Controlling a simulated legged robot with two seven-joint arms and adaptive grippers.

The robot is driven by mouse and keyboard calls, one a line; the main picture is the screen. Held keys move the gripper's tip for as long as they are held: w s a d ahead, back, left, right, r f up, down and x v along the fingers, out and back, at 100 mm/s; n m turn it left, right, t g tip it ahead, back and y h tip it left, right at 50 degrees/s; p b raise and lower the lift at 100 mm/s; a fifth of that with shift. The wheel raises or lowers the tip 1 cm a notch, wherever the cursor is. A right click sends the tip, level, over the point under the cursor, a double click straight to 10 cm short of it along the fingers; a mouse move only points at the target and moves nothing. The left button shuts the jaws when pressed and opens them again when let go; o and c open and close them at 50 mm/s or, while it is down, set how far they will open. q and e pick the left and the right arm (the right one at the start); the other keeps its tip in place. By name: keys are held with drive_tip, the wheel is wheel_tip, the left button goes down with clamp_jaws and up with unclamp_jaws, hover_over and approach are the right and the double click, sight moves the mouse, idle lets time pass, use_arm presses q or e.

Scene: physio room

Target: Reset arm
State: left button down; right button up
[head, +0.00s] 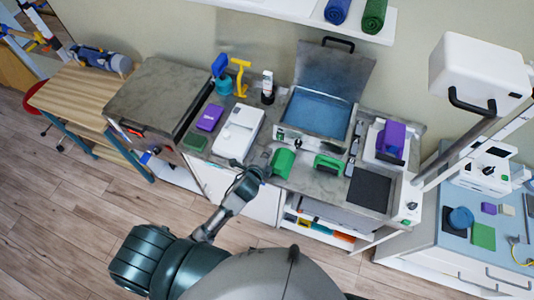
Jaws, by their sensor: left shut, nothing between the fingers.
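My left arm reaches up from the bottom of the head view. My left gripper (262,162) is shut and empty at the front edge of the grey counter (312,180). It is just left of a green rounded object (283,162); I cannot tell whether they touch. A white box-shaped device (239,131) lies just beyond the gripper to the upper left. My right gripper is not in view.
An open basin with blue water (317,112) and a raised lid (335,68) stands behind the gripper. A green-handled item (328,165) and a dark pad (369,189) lie to the right. A wooden table (80,93) stands left. The floor (60,210) is clear at lower left.

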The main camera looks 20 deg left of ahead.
use_arm(q)
drive_tip(key=s+a+f+n+g, duration=0.25)
drive_tip(key=s+n+g, duration=0.4)
drive_tip(key=s, duration=0.65)
drive_tip(key=s+a+f+n+g, duration=0.1)
drive_tip(key=s+f+n+g, duration=0.2)
drive_tip(key=s+n, duration=0.8)
drive_tip(key=s+f+m+g+b, duration=0.1)
drive_tip(key=s+f+b, duration=0.1)
drive_tip(key=f, duration=1.3)
drive_tip(key=s+f+b, duration=0.2)
drive_tip(key=f, duration=1.4)
drive_tip(key=s+a+f+g+b, duration=0.1)
drive_tip(key=s+a+f+b, duration=0.2)
drive_tip(key=s+f, duration=1.4)
wheel_tip(320, 180, down, 2)
drive_tip(key=shift+s+f+b, duration=0.1)
drive_tip(key=shift+s+b, duration=0.2)
drive_tip(key=shift+b, duration=0.2)
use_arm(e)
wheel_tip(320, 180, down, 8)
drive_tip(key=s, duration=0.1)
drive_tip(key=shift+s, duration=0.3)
use_arm(q)
drive_tip(key=shift+m+g, duration=0.25)
